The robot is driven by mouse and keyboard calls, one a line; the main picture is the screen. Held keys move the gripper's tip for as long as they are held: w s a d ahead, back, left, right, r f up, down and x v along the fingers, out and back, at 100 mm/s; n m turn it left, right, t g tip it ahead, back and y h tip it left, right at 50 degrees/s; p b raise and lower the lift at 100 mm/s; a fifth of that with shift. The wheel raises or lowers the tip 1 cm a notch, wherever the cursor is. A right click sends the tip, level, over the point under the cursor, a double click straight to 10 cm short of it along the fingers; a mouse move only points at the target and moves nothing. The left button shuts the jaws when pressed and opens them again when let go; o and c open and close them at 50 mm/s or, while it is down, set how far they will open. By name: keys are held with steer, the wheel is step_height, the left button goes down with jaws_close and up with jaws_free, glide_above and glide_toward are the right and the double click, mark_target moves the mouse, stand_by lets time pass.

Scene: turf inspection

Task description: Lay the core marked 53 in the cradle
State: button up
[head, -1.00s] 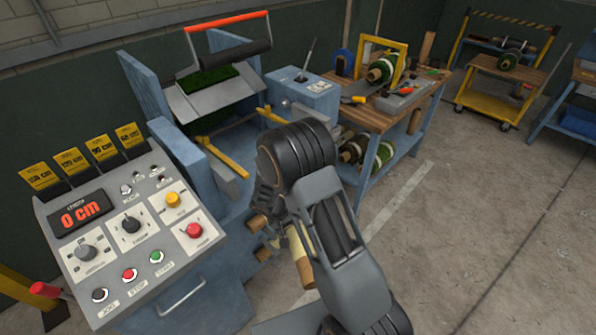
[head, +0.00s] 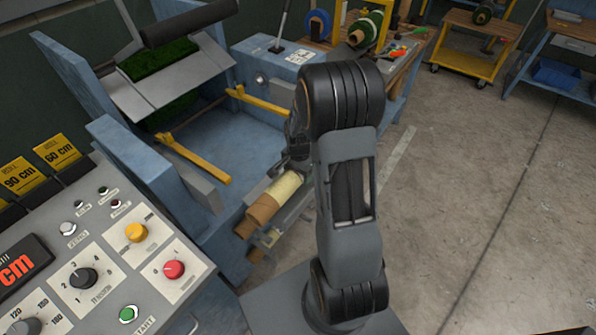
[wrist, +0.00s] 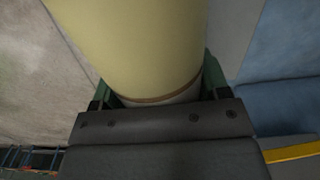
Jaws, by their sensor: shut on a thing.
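My gripper (head: 292,165) is shut on a brown core with a cream sleeve (head: 286,187). The core is tilted, its brown end toward the lower left, and is in front of the blue machine. In the wrist view the cream core (wrist: 140,40) fills the space between the green-padded fingers (wrist: 158,92). I cannot read a number on it. The cradle appears to be the pair of yellow arms, one nearer (head: 195,157) and one farther (head: 258,104), on the blue machine. They look empty. The core is apart from them, to their lower right. My arm hides part of the gripper.
A control panel (head: 95,265) with buttons stands at the lower left. A black roller (head: 190,22) is above the machine. A workbench (head: 400,62) with rolls is behind. A yellow cart (head: 470,58) is at the back right. The floor on the right is clear.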

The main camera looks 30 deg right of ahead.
steer(key=shift+a, duration=0.1)
steer(key=shift+w+f+b, duration=0.15)
steer(key=shift+f+b, duration=0.4)
steer(key=shift+f, duration=0.05)
steer(key=shift+w+a+f+b, duration=0.25)
steer(key=shift+w+f+b, duration=0.25)
steer(key=shift+f+b, duration=0.65)
steer(key=shift+w+a+f+b, duration=0.2)
steer(key=shift+w+f+b, duration=0.25)
steer(key=shift+f+b, duration=0.7)
steer(key=shift+w+a+f+b, duration=0.25)
steer(key=shift+w+f+b, duration=0.4)
steer(key=shift+f, duration=0.8)
steer(key=shift+s, duration=0.1)
steer(key=o, duration=1.3)
steer(key=shift+s+f, duration=0.1)
steer(key=shift+f, duration=0.05)
step_height(320, 180, up, 14)
steer(key=shift+r, duration=0.1)
